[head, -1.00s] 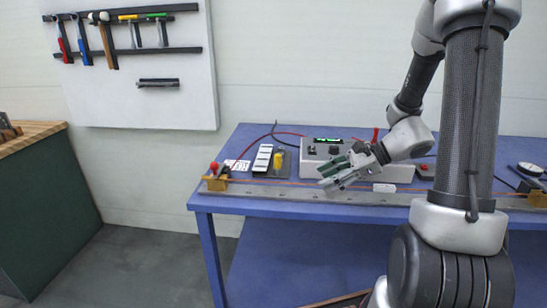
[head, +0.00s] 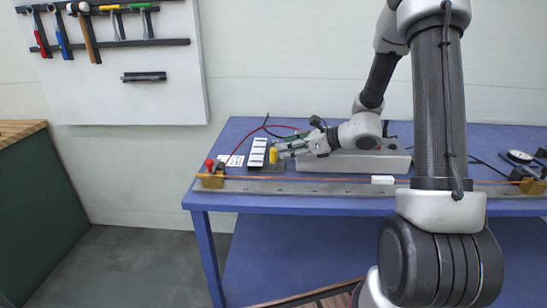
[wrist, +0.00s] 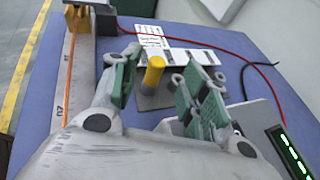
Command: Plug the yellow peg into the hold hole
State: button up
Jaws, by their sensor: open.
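The yellow peg (head: 273,155) stands upright on a small dark grey plate (head: 280,168) at the left of the blue table. In the wrist view the peg (wrist: 153,76) rises between the two green-padded fingers of my gripper (wrist: 158,66), with gaps on both sides. My gripper is open and not closed on the peg. In the head view my gripper (head: 284,149) reaches in from the right, close beside the peg. A strip of white labels (head: 258,152) lies left of the peg. I cannot make out the hold hole in either view.
A metal rail (head: 300,188) with an orange wire runs along the table's front edge. A brass block with a red knob (head: 211,174) sits at its left end. Red and black cables lie behind.

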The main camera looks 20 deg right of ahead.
aim_at(276, 150)
jog(key=x, duration=0.4)
jog(key=shift+a+f, duration=0.3)
jog(key=shift+c, duration=0.4)
grip_shut()
